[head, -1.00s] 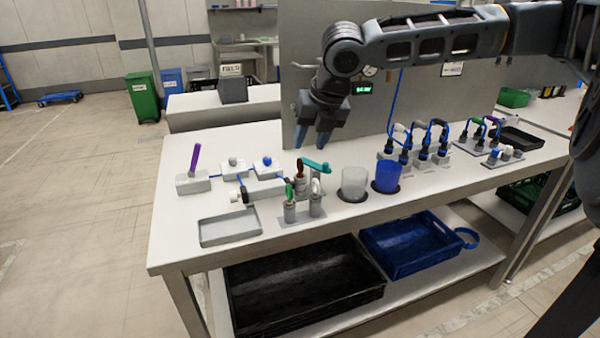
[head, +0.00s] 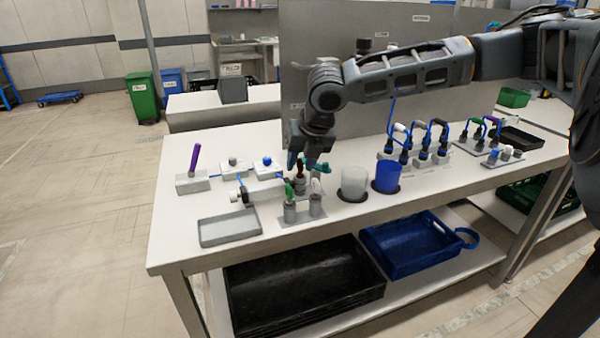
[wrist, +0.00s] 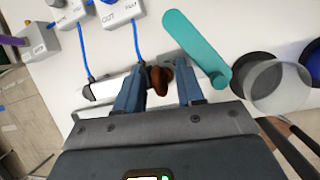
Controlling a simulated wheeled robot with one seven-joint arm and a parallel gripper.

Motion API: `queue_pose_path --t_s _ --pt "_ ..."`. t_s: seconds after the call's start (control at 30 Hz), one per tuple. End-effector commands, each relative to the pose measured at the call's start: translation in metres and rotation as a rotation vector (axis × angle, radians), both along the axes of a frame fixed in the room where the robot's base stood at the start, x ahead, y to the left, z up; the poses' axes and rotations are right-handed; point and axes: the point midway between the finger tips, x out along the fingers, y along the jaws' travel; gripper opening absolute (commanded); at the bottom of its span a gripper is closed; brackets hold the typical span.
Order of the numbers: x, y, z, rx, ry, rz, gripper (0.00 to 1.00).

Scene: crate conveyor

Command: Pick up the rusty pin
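The rusty pin (wrist: 160,80) is a brown-red knob that shows between my fingertips in the wrist view. In the head view the pin (head: 299,166) stands in a grey holder and is partly hidden by my gripper. My gripper (head: 308,162) points down over it. In the wrist view my gripper (wrist: 158,92) is open, with a blue finger on each side of the pin and gaps between. A teal lever (wrist: 198,50) lies just beyond the right finger.
Pins with a green top (head: 289,191) and a pale top (head: 316,187) stand close in front. A clear cup (head: 354,182) and a blue cup (head: 388,176) are to the right. A grey tray (head: 230,240) lies front left. Valve boxes (head: 233,164) with blue tubes stand behind left.

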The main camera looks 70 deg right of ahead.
Motion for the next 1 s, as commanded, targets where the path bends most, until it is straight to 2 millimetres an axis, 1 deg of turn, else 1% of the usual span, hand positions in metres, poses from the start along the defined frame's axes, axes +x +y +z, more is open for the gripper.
queue_pose_path --t_s 0.03,0.07,0.37,0.77,0.87,1.0 --pt "0.000 0.000 0.000 0.000 0.000 0.000 0.33" --pt "0.000 0.000 0.000 0.000 0.000 0.000 0.30" --pt "0.000 0.000 0.000 0.000 0.000 0.000 0.01" --pt "0.000 0.000 0.001 0.000 -0.001 0.000 0.00" --pt "0.000 0.000 0.005 0.000 -0.001 0.000 0.00" --pt "0.000 0.000 0.017 0.000 -0.002 0.001 0.00"
